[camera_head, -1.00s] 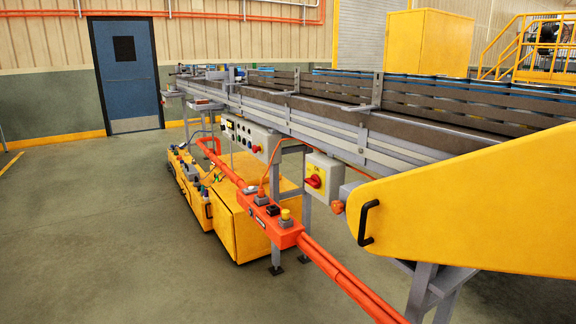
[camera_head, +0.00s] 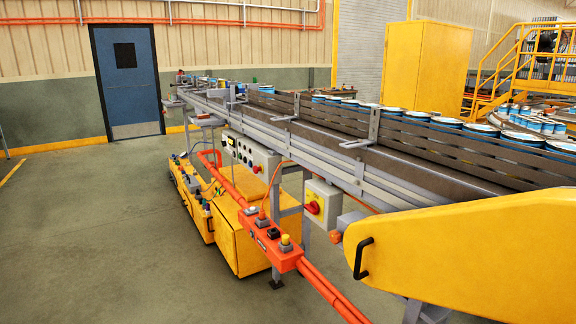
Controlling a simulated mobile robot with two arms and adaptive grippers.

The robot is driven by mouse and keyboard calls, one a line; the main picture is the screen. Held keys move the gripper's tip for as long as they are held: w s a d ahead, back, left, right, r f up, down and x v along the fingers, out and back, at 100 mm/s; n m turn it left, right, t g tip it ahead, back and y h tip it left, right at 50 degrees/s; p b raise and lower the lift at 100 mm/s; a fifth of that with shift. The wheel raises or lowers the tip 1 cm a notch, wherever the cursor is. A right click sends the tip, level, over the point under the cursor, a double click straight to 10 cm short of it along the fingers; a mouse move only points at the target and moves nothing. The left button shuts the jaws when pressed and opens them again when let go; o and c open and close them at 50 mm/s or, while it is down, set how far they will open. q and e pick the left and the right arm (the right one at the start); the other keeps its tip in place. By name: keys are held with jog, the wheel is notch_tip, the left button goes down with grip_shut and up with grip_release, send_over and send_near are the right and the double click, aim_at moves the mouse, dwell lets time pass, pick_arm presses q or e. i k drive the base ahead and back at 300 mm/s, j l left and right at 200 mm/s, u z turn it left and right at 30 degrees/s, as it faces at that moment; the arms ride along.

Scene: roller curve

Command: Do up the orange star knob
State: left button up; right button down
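A small orange knob (camera_head: 336,237) sits at the left end of the yellow end guard (camera_head: 470,262), below the conveyor's side rail. It is small here, and I cannot make out a star shape or how tightly it is done up. A black handle (camera_head: 362,258) is on the guard just right of it. Neither of my grippers is in view.
A grey box with a red switch (camera_head: 313,207) hangs left of the knob. An orange rail with buttons (camera_head: 268,236) runs low in front of the conveyor (camera_head: 330,150), beside yellow cabinets (camera_head: 240,240). Blue-and-white cans (camera_head: 448,122) line the conveyor. Floor (camera_head: 110,240) at left is clear.

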aim_at(335, 236)
jog(key=i+j+z, duration=0.15)
jog(key=z, duration=0.2)
jog(key=i+j+z, duration=0.1)
jog(key=z, duration=0.2)
jog(key=i+j+z, duration=0.1)
jog(key=j+z, duration=0.25)
